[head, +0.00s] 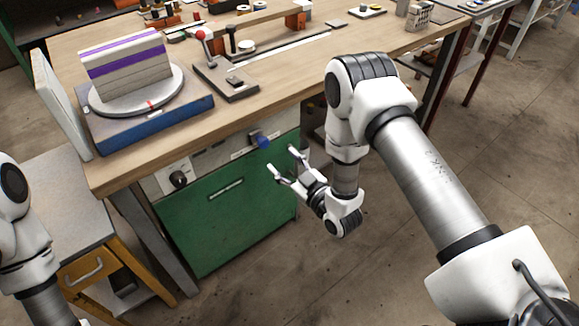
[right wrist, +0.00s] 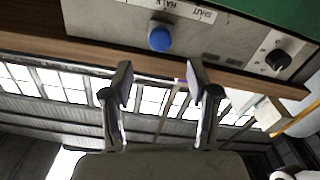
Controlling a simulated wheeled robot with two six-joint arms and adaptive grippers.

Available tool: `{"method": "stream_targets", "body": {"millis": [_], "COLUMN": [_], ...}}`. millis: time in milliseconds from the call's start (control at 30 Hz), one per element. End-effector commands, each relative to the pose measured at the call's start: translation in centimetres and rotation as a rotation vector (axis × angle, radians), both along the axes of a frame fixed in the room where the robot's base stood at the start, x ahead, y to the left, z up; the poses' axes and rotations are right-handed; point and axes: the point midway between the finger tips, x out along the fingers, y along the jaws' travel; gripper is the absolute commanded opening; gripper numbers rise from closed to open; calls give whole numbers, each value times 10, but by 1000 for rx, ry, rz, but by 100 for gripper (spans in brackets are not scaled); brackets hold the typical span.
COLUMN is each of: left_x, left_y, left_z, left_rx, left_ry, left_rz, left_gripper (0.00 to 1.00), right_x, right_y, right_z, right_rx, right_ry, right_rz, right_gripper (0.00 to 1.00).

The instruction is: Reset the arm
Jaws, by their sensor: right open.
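My right gripper (head: 283,164) is open and empty in the head view. It hangs in front of the workbench, below the front edge of its top and beside the green cabinet door. In the right wrist view its two fingers (right wrist: 160,88) stand apart with nothing between them. My right arm (head: 425,170) reaches in from the lower right and bends down at the wrist. Part of my left arm (head: 25,240) shows at the left edge of the head view, but my left gripper is out of view.
A blue knob (head: 260,141) and a dark knob (head: 178,179) sit on the panel above the green door (head: 225,215). On the bench (head: 285,88), a striped grey and purple block (head: 125,68) rests on a round turntable (head: 135,100). A side table (head: 75,195) stands at lower left.

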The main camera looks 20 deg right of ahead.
Motion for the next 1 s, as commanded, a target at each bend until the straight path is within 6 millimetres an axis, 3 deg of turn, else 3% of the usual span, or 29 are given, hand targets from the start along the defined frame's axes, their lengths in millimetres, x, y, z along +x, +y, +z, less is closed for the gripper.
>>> {"method": "stream_targets", "body": {"millis": [200,667,767,867,933,1000], "left_x": [0,0,0,0,0,0], "left_y": [0,0,0,0,0,0], "left_z": [0,1,15,43,69,93], "left_rx": [0,0,0,0,0,0], "left_ry": [0,0,1,0,0,-1], "left_rz": [0,0,0,0,0,0], "left_gripper": [91,91,91,91,91,91], "right_x": [-23,-24,-24,-31,-47,-81], "right_y": [-7,-7,-6,-2,0,-3], "right_z": [0,1,14,37,44,24], "right_rx": [1,0,0,-2,-22,-45], "right_ry": [1,0,2,25,127,373], "right_rz": [0,0,3,8,-4,-35], "right_gripper": [59,59,59,59,59,59]}}
